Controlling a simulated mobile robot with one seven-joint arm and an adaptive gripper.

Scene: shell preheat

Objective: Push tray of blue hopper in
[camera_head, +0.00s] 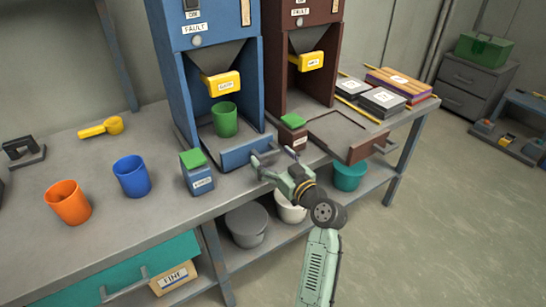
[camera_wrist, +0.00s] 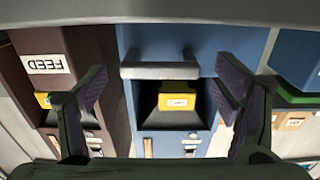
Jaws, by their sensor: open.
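The blue hopper (camera_head: 178,100) stands on the bench with a yellow spout (camera_head: 221,84). Its blue tray (camera_head: 246,152) sticks out a little at the hopper's base, and a green cup (camera_head: 224,119) stands under the spout. My gripper (camera_head: 274,158) is open and empty in front of the tray. In the wrist view the tray's grey handle (camera_wrist: 160,70) lies between the spread fingers of my gripper (camera_wrist: 163,85), with the yellow spout (camera_wrist: 177,101) beyond it. I cannot tell whether a finger touches the tray. The green cup cannot be made out in the wrist view.
A brown hopper (camera_head: 282,65) stands to the right, its brown tray (camera_head: 362,151) pulled far out. Small green-topped boxes, one blue (camera_head: 197,178) and one brown (camera_head: 292,137), stand on either side of the blue tray. Blue (camera_head: 132,177) and orange (camera_head: 68,203) cups stand left.

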